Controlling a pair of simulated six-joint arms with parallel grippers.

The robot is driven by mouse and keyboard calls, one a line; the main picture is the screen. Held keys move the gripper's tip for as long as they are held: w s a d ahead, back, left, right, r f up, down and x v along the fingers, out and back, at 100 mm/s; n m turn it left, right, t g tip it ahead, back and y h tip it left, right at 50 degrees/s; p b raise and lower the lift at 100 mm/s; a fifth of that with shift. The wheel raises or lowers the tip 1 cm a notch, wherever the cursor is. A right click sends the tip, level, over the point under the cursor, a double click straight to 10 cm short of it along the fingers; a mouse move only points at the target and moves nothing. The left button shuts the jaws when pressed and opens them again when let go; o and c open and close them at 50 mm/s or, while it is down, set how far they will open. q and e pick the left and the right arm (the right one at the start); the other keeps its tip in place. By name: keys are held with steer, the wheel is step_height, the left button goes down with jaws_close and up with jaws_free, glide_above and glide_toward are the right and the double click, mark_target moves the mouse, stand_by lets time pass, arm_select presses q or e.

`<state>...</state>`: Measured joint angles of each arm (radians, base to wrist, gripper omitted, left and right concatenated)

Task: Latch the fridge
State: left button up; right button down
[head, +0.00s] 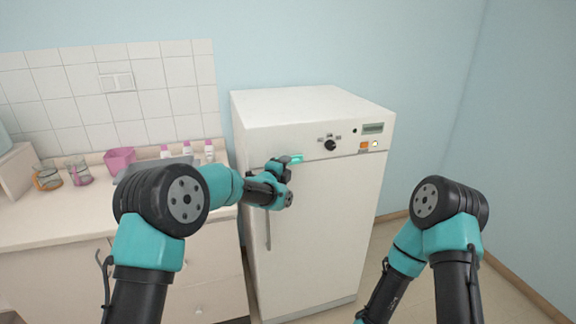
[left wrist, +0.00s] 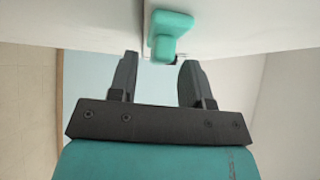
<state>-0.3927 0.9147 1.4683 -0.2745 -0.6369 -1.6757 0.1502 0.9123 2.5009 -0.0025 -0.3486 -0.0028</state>
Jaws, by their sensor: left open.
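The white fridge (head: 320,215) stands in the middle of the head view, and its door looks closed. A teal latch (head: 296,159) sits at the upper left of its front. The latch also shows in the left wrist view (left wrist: 168,30), at the top, just beyond my fingers. My left gripper (head: 284,168) is at the latch in the head view. In the left wrist view its two dark fingers (left wrist: 158,78) are apart, with nothing between them. Whether a finger touches the latch I cannot tell. My right arm shows at the right, but its gripper is out of view.
A counter (head: 40,222) with drawers stands left of the fridge. On it are a pink container (head: 120,160), glass beakers (head: 47,178) and small white bottles (head: 209,150). The fridge has a black knob (head: 330,145) and a vertical handle (head: 267,229). Floor shows to its right.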

arm_select(q)
steer(key=shift+x, duration=0.95)
steer(key=shift+c, duration=0.3)
steer(key=c, duration=0.6)
